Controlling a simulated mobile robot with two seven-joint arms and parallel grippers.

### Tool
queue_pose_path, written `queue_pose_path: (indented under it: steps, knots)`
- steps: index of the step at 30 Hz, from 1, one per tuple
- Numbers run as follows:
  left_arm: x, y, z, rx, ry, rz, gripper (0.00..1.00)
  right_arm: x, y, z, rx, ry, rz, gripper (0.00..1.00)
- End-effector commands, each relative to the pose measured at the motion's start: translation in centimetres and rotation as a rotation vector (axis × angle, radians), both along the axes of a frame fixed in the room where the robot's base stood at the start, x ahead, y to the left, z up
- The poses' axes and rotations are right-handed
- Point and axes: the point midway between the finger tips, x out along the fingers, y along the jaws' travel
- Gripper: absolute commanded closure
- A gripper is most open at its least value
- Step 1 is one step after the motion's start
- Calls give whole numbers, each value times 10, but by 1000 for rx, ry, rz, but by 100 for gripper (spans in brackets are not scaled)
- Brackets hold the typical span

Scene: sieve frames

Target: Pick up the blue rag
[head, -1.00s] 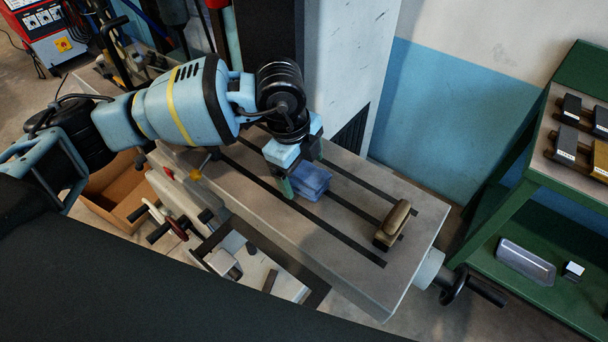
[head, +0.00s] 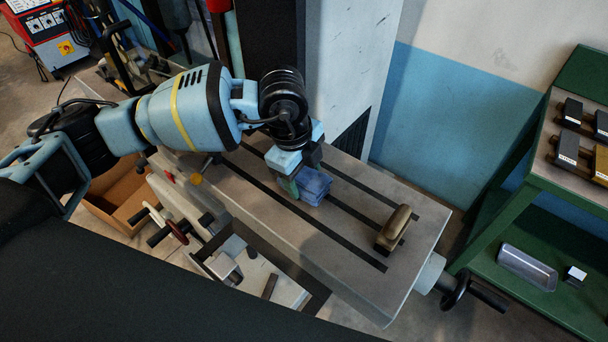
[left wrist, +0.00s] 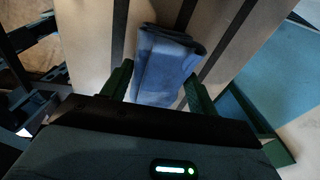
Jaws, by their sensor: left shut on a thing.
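The blue rag (head: 313,186) is a folded cloth on the grey slotted machine table (head: 350,258). My left gripper (head: 294,187) is down at the table, shut on the rag from its left side in the head view. In the left wrist view the rag (left wrist: 164,62) lies between the two green fingers (left wrist: 158,84), its near end close to the palm. The rag appears to rest on the table still; any gap beneath it cannot be told. My right gripper is not in view.
A brush-like block with a tan top (head: 394,229) lies on the table to the right of the rag. A crank handle (head: 456,287) sticks out at the table's right end. A green shelf (head: 540,200) with several blocks and a metal tray (head: 527,267) stands at the right.

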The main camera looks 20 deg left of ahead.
Motion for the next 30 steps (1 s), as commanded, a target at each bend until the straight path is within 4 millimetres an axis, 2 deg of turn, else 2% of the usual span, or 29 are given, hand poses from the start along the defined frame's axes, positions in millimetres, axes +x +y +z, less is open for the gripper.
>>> queue_pose_path:
  steps: [5,10,14,24,30]
  knots:
    - [0,-1,12,-3,-3,-1,63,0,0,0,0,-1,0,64]
    - [1,-1,37,-2,-5,-1,63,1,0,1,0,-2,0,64]
    - [-26,-2,38,-1,-1,-5,63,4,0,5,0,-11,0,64]
    - [-109,-10,45,-2,-2,-6,63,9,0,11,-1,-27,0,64]
    - [-142,-13,48,-1,-2,-4,63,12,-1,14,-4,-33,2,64]
